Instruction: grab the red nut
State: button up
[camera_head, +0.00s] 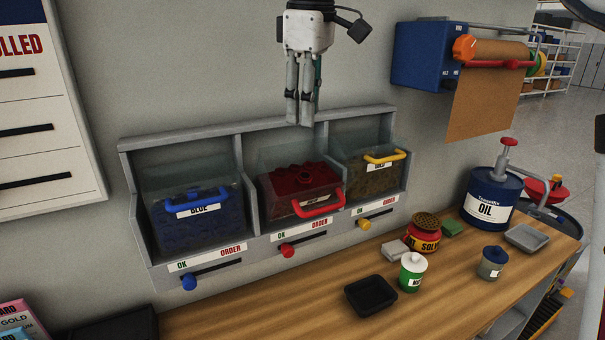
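Red nuts (300,179) lie in the middle bin (324,195), which has clear walls, a white label and a red handle (318,205). They fill it with dark red pieces, and single nuts are hard to tell apart. My gripper (299,122) hangs pointing down above the middle bin, near the top edge of the grey rack (262,125). Its fingers look close together, seen nearly from the side, so the gap between them is unclear. Nothing shows held in it.
A blue bin (198,226) stands left and a yellow-handled bin (375,172) right. On the wooden bench (440,287) are a black tray (371,295), a green jar (412,271), a red can (423,236) and an oil drum (491,198). A paper roll holder (430,55) juts out upper right.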

aim_at(304, 175)
jog(key=f, duration=0.4)
jog(key=w+f+p, duration=0.1)
jog(key=f, duration=0.4)
jog(key=w+f, duration=0.1)
jog(key=f, duration=0.3)
jog(key=shift+w+a+f+p, duration=0.15)
jog(key=shift+w+f+p, duration=0.1)
jog(key=shift+f+p, duration=0.1)
jog(key=shift+r, duration=0.1)
jog(key=c, duration=0.6)
